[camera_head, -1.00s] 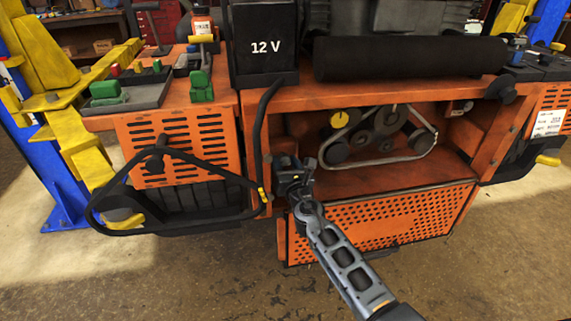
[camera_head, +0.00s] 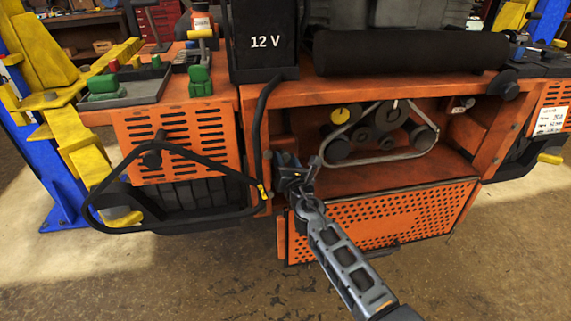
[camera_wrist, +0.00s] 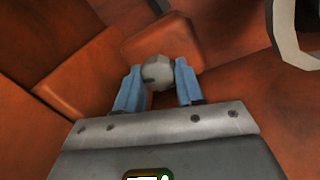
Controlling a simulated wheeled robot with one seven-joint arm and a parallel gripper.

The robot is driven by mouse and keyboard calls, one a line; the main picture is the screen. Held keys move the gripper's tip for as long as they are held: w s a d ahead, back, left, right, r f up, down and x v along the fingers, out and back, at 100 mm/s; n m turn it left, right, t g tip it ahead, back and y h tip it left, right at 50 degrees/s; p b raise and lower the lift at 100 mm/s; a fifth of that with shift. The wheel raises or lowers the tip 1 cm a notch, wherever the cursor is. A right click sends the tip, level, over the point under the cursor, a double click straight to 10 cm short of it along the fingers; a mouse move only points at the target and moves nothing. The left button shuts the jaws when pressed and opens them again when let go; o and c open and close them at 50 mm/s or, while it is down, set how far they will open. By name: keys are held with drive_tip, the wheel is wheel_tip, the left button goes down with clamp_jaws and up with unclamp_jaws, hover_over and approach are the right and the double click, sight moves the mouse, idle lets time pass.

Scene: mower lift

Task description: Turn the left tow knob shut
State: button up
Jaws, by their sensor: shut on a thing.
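The left tow knob (camera_wrist: 158,73) is a grey, faceted, roundish knob in the wrist view, with a dark mark on its lower edge. It sits by an orange metal plate inside the mower's open bay. My gripper (camera_wrist: 156,84) has its two blue fingers on either side of the knob and is shut on it. In the head view my gripper (camera_head: 288,163) is at the left inner side of the bay and hides the knob there. The orange mower (camera_head: 300,97) fills the view.
A belt with pulleys (camera_head: 378,132) lies in the bay, right of my gripper. A perforated orange panel (camera_head: 385,218) hangs below. A black looped bar (camera_head: 110,228) is to the left. A 12 V box (camera_head: 265,65) stands above. Bare floor is in front.

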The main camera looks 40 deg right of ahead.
drive_tip(key=m+b, duration=0.1)
drive_tip(key=m, duration=0.1)
drive_tip(key=m+b, duration=0.2)
drive_tip(key=shift+a+f+m, duration=0.1)
drive_tip(key=shift+f+m, duration=0.1)
drive_tip(key=shift+m, duration=0.1)
drive_tip(key=m+b, duration=0.3)
drive_tip(key=shift+w+m+h, duration=0.1)
drive_tip(key=shift+m+h, duration=0.2)
drive_tip(key=shift+m, duration=0.1)
drive_tip(key=m+b, duration=0.4)
drive_tip(key=m, duration=0.1)
drive_tip(key=shift+m+h, duration=0.3)
drive_tip(key=shift+r+m+b, duration=0.2)
drive_tip(key=shift+m+b, duration=0.8)
drive_tip(key=shift+m, duration=0.5)
drive_tip(key=o, duration=0.8)
drive_tip(key=shift+c, duration=0.2)
drive_tip(key=shift+a, duration=0.1)
